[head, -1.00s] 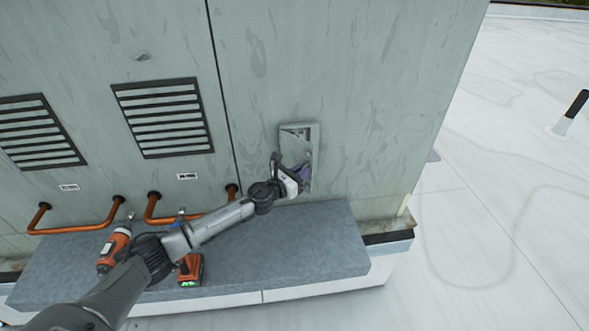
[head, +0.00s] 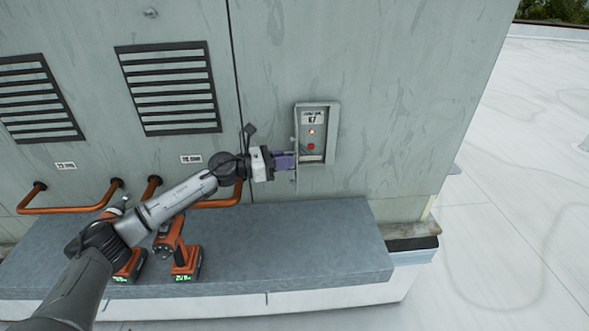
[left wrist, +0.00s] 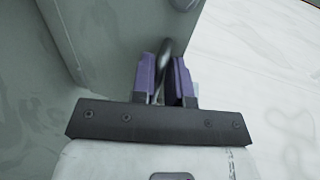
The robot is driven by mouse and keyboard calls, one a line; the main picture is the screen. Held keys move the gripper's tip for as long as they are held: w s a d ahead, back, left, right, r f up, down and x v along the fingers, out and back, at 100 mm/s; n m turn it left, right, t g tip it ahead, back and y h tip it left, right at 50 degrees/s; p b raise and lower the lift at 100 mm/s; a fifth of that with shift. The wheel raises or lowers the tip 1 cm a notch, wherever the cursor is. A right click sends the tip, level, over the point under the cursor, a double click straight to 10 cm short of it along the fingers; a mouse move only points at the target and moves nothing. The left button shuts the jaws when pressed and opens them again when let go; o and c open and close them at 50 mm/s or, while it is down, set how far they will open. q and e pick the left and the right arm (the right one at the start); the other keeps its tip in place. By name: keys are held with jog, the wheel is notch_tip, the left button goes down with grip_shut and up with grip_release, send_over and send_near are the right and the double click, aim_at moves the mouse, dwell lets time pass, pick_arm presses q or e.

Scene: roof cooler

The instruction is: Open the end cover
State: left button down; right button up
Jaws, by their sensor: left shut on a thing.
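My left gripper (head: 286,161) is at the cover, left of the opening. In the left wrist view its purple fingers (left wrist: 164,80) are shut on a dark curved handle (left wrist: 166,50). The cover's face and the handle's mount are largely hidden in the head view. My right gripper is not in view.
A grey ledge (head: 310,240) runs below the box, with orange-and-black power tools (head: 178,248) on it under my left arm. Orange pipes (head: 70,208) and louvred vents (head: 168,88) are on the wall to the left. The white roof at right is open.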

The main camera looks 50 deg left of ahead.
pick_arm(q)
jog(key=a+b, duration=0.1)
jog(key=s+a, duration=0.1)
jog(key=shift+s+a+y+b, duration=0.1)
jog(key=shift+a+y+b, duration=0.2)
jog(key=shift+a+b, duration=0.05)
dwell(0.4)
